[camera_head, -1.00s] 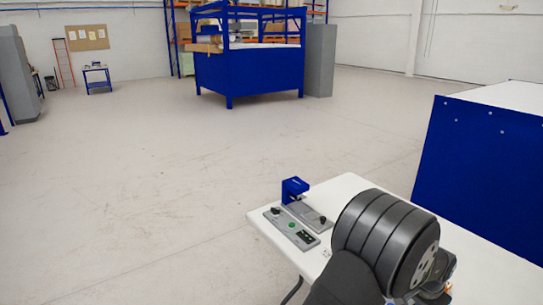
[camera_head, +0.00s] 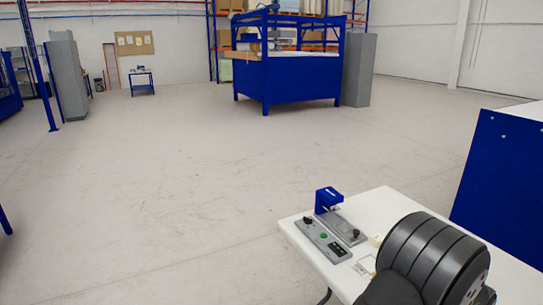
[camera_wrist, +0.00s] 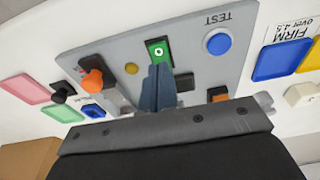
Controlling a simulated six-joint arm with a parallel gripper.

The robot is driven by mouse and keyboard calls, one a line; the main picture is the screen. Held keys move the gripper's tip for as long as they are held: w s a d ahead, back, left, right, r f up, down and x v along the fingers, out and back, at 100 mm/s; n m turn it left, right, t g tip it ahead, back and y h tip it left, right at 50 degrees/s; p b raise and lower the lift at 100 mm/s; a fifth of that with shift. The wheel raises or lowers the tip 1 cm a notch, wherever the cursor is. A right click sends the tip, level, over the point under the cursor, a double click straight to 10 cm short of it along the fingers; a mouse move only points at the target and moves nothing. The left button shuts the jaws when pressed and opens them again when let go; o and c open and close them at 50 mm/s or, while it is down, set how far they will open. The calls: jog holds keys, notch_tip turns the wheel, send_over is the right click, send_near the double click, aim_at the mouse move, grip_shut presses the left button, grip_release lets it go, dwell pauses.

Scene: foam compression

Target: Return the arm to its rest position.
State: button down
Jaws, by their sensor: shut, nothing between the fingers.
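My gripper (camera_wrist: 159,88) shows in the wrist view with its two blue-grey fingers together and nothing between them. The fingertips appear just in front of a green button (camera_wrist: 160,51) on a grey panel (camera_wrist: 200,75); I cannot tell how far off they are. The panel also carries a round blue button (camera_wrist: 218,42) beside the word TEST, seen upside down, and an orange-topped knob (camera_wrist: 92,80). In the head view, a dark ribbed part of my arm fills the lower right, and my gripper is out of sight.
A white table (camera_head: 400,208) bears a blue clamp-like device (camera_head: 327,198) and a control box (camera_head: 322,240). The wrist view shows pink (camera_wrist: 24,88), green and blue (camera_wrist: 283,60) pads around the panel. A blue cabinet (camera_head: 505,175) stands right. Open floor lies left.

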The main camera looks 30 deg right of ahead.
notch_tip(320, 180, down, 2)
jog(key=shift+f, duration=0.25)
jog(key=shift+r, duration=0.1)
notch_tip(320, 180, up, 7)
jog(key=shift+f, duration=0.2)
notch_tip(320, 180, down, 6)
jog(key=shift+f, duration=0.15)
jog(key=shift+d+r, duration=0.1)
jog(key=shift+r, duration=0.2)
jog(key=w+a+r+n, duration=0.1)
jog(key=w+r+n, duration=0.1)
jog(key=r+n, duration=0.5)
jog(key=w+a+r+n+g, duration=0.1)
jog(key=w+r+n, duration=0.1)
jog(key=r+n, duration=0.4)
notch_tip(320, 180, up, 5)
jog(key=shift+a+f+n+g, duration=0.1)
jog(key=shift+a+n+g, duration=0.2)
jog(key=shift+a+n, duration=0.1)
